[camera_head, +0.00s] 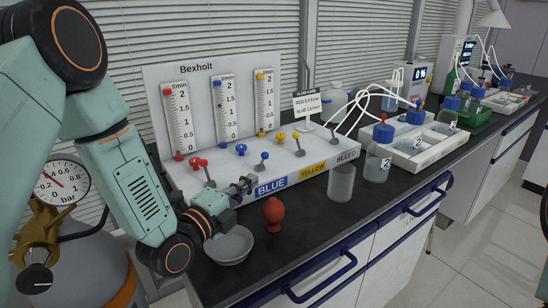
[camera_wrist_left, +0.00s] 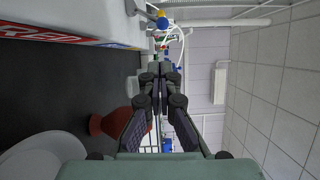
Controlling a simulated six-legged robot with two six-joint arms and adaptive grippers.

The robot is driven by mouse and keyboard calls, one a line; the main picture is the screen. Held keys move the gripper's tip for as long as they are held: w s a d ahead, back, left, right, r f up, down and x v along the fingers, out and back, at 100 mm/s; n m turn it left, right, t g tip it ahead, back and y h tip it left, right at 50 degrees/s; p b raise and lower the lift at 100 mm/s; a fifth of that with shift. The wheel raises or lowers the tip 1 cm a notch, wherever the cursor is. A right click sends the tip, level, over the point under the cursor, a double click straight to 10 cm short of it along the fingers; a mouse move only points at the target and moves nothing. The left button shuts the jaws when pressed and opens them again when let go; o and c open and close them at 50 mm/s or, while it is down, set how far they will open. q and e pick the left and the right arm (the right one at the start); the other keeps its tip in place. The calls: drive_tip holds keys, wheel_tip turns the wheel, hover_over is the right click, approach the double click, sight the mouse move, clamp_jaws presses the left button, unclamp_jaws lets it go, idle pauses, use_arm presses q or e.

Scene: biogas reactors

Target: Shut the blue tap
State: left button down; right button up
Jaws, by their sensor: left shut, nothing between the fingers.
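The blue tap (camera_head: 263,158) is a small grey lever with a blue tip on the white panel, above the BLUE label (camera_head: 271,186). It stands tilted up; I cannot tell exactly which way it is turned. A blue knob (camera_head: 240,149) sits behind it, below the blue-marked flow tube (camera_head: 227,107). My left gripper (camera_head: 248,182) is shut and empty, in front of the panel, left of the BLUE label and apart from the blue tap. Its closed fingers (camera_wrist_left: 160,90) also show in the left wrist view. My right gripper is not in view.
The red tap (camera_head: 203,167) and yellow knob (camera_head: 280,138) flank the blue one. Bottles and tubing (camera_head: 378,155) are at right. A pressure gauge (camera_head: 62,183) is at left.

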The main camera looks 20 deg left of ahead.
sight(262, 161)
use_arm(q)
drive_tip(key=shift+a+r, duration=0.15)
drive_tip(key=shift+a, duration=0.1)
drive_tip(key=shift+w+a, duration=0.1)
drive_tip(key=shift+a, duration=0.25)
drive_tip(key=shift+s+d+m, duration=0.2)
drive_tip(key=shift+d+m, duration=0.1)
drive_tip(key=shift+d, duration=0.1)
drive_tip(key=x, duration=0.3)
drive_tip(key=b+x, duration=0.1)
drive_tip(key=x, duration=0.6)
drive_tip(key=shift+w+a, duration=0.1)
drive_tip(key=shift+a, duration=0.2)
drive_tip(key=shift+d, duration=0.15)
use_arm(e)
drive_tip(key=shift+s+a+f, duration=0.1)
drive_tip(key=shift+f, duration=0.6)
